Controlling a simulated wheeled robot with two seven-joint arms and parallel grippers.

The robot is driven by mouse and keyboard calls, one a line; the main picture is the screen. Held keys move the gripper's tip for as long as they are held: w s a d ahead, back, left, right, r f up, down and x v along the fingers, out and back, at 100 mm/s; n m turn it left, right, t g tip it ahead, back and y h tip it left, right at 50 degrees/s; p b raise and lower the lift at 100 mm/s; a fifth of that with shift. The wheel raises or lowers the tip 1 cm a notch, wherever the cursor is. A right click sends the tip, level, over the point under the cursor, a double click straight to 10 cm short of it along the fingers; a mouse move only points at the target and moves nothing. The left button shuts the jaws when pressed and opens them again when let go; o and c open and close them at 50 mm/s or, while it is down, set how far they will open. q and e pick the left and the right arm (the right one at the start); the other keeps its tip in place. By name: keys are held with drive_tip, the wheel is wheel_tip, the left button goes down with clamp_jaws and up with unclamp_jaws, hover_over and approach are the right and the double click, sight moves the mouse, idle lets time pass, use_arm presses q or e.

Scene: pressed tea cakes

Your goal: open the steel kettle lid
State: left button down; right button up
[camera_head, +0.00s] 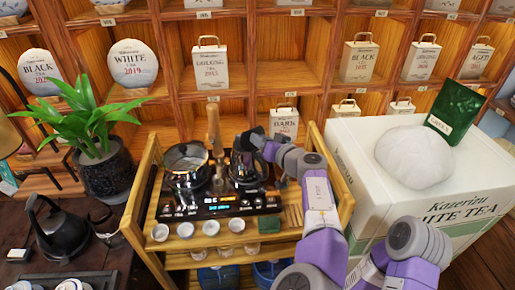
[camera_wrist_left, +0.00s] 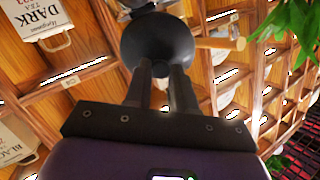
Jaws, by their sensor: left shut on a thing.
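My right gripper is not in view.
A dark pot (camera_head: 247,176) stands on the right hob, under my gripper. Several small white cups (camera_head: 185,230) line the cart's front. A plant (camera_head: 105,165) stands left, and a white box (camera_head: 365,160) stands right. Tea shelves rise behind.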

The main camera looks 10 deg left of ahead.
use_arm(q)
drive_tip(key=shift+y, duration=0.3)
drive_tip(key=c, duration=1)
unclamp_jaws()
drive_tip(key=shift+a, duration=0.1)
drive_tip(key=shift+o, duration=0.2)
drive_tip(key=shift+s, duration=0.1)
drive_tip(key=v, duration=0.7)
drive_tip(key=shift+s+d+p, duration=0.2)
drive_tip(key=shift+p, duration=0.25)
drive_tip(key=shift+r, duration=0.1)
